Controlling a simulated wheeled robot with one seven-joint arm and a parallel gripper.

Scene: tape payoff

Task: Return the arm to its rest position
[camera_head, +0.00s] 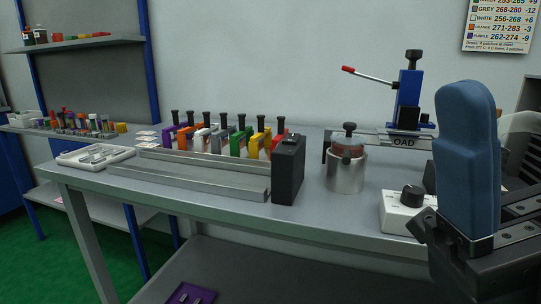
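My gripper (466,165) fills the right edge of the head view, close to the camera. One large blue finger stands upright on its dark mount, and a pale rounded part shows behind it. The gap between the fingers is not clear, so I cannot tell if it is open or shut. I see no object held in it. It appears in front of the right end of the grey bench (300,224), and hides part of it. The rest of my arm is mostly out of view.
On the bench are a black box (288,170), a metal pot (346,172), a white knobbed device (402,212), a blue press (409,100) with a red lever, several coloured black-knobbed blocks (220,140), metal rails (190,178) and a white tray (95,156). Bench space before the pot is clear.

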